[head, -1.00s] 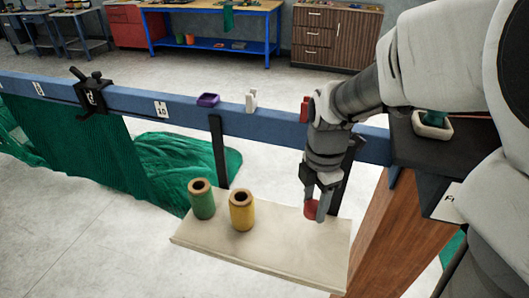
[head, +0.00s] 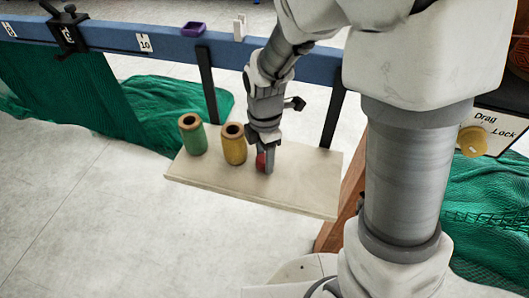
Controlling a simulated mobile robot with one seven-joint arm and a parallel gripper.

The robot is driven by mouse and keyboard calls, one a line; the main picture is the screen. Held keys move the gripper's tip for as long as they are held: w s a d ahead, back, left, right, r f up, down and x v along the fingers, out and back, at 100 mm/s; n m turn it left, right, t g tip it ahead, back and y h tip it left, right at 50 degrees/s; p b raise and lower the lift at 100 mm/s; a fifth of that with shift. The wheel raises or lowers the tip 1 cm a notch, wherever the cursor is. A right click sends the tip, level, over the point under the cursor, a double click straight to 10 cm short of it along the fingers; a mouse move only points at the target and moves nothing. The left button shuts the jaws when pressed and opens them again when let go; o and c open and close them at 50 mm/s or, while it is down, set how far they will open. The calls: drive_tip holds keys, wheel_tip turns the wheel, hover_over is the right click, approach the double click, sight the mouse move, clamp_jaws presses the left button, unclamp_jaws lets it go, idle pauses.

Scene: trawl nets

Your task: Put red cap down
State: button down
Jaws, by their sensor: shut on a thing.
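The red cap (head: 261,161) shows in the head view, partly hidden behind the fingers of my gripper (head: 267,163). My gripper points down and is shut on the red cap. It is over the pale board (head: 200,178), to the right of the yellow spool. The cap is at or very near the board's surface; I cannot tell whether it touches.
A green spool (head: 193,137) and a yellow spool (head: 233,148) stand upright on the board, left of my gripper. Behind runs a blue beam (head: 170,43) with a purple tray (head: 193,29) and a white clip (head: 240,28). The board's right part is clear.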

drive_tip(key=shift+f, duration=0.1)
drive_tip(key=shift+c, duration=1.5)
unclamp_jaws()
wheel_tip(320, 180, up, 12)
drive_tip(key=p, duration=0.1)
drive_tip(key=shift+s, duration=0.1)
